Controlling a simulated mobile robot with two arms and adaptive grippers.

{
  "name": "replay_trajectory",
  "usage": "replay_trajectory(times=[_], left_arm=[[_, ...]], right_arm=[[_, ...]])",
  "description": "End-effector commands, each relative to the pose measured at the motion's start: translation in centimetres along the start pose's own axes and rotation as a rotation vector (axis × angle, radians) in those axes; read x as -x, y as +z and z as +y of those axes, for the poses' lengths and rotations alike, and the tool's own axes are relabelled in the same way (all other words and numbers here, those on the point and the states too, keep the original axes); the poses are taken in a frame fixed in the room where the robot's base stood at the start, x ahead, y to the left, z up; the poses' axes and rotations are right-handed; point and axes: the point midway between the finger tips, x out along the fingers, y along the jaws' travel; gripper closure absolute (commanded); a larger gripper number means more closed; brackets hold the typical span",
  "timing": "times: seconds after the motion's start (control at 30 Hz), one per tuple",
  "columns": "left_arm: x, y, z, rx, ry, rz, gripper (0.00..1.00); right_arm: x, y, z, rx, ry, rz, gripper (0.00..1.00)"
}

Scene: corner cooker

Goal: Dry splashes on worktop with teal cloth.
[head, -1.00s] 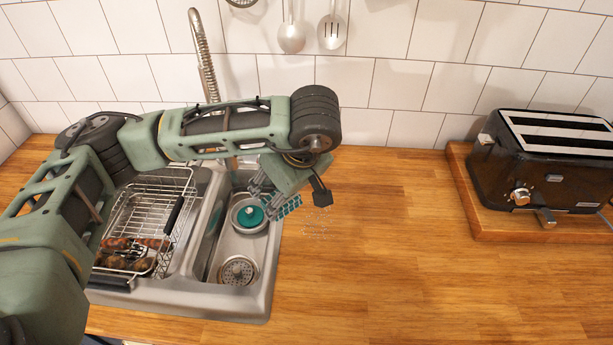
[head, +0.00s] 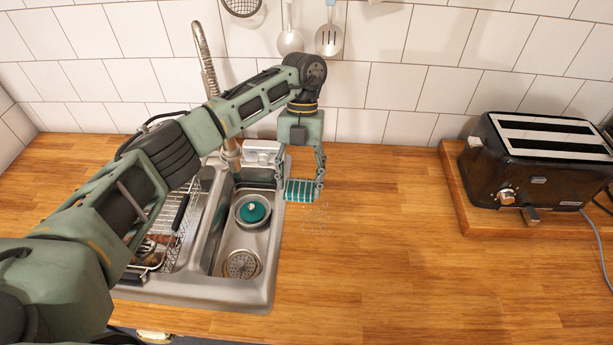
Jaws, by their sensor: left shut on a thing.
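My left gripper (head: 302,188) points down over the worktop just right of the sink. It is shut on the teal cloth (head: 300,192), which shows light stripes between its fingers. Splashes (head: 316,217) show as faint clear drops on the wooden worktop (head: 400,240), just below and right of the cloth in the picture. Whether the cloth touches the worktop, I cannot tell. Part of the splashes may be hidden behind the cloth. My right gripper is not in view.
The sink (head: 240,295) holds a metal bowl with a teal item (head: 253,210). A wire dish rack (head: 170,240) stands at its left, partly behind my arm. A black toaster (head: 540,165) stands on a wooden board at right. The worktop between is clear.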

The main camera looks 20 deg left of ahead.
Motion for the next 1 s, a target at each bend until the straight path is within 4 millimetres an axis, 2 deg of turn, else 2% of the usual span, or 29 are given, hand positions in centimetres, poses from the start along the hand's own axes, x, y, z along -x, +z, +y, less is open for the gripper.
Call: replay_trajectory(times=[0.03, 0.7, 1.0], left_arm=[[0.0, 0.0, -0.1, 0.09, -0.043, 0.006, 0.72], [-1.3, 2.0, -1.1, 1.157, -0.482, -0.003, 0.72], [-2.0, 2.5, -1.4, 1.447, -0.603, -0.003, 0.72]], right_arm=[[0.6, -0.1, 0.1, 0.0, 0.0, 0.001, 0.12], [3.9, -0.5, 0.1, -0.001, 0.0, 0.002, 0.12], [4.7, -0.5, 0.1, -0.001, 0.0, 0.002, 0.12]])
